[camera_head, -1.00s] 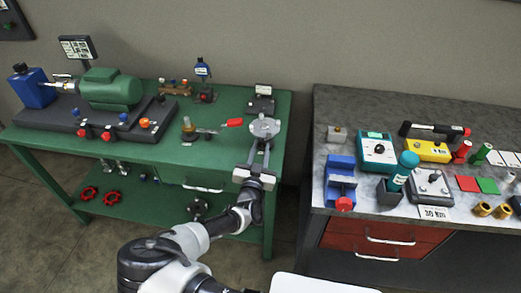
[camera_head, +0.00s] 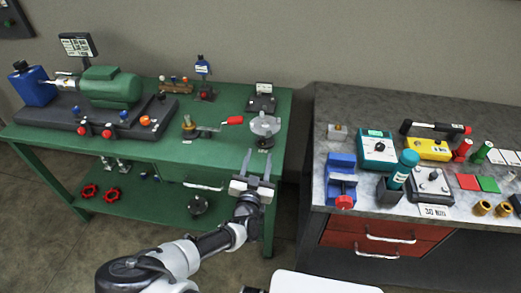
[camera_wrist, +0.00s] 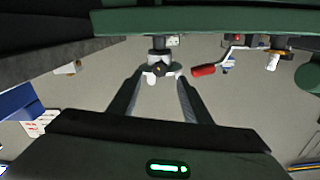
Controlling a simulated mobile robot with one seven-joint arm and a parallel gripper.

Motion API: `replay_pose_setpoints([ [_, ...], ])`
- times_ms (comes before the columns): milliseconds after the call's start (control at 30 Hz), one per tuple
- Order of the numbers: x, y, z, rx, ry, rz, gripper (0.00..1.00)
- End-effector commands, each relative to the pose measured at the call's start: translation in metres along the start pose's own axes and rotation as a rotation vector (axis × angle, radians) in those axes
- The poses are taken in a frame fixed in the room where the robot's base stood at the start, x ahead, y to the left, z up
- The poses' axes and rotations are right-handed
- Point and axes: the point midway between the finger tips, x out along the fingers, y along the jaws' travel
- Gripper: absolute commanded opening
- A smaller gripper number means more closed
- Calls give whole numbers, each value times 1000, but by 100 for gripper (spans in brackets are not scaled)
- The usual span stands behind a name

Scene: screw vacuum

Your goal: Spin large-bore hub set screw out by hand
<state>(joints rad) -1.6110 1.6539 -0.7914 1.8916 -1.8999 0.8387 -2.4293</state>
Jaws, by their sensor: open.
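A round grey metal piece (camera_head: 264,124), which looks like the hub, stands near the right end of the green bench (camera_head: 225,150). In the wrist view a pale lobed part with a small dark centre (camera_wrist: 158,67) shows between the fingertips, beyond them; I cannot tell clearly whether that centre is the set screw. My gripper (camera_head: 261,154) is open in front of the hub, at the bench's front edge, with its two fingers apart and pointing toward it. In the wrist view my gripper (camera_wrist: 160,76) shows nothing clearly held.
A crank with a red handle (camera_head: 233,120) lies just left of the hub. A small dark stand (camera_head: 263,103) is behind it. A green motor (camera_head: 110,88) fills the bench's left. A grey-topped bench (camera_head: 318,140) with tools stands right, across a gap.

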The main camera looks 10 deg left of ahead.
Motion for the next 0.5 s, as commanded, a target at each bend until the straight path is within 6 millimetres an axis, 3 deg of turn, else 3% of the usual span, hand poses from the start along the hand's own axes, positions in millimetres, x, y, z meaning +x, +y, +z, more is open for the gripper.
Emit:
replay_pose_setpoints([
  [300, -78, -1, 0, 1, -2, -2, 44],
  [500, -108, -1, 0, 2, -1, -1, 44],
])
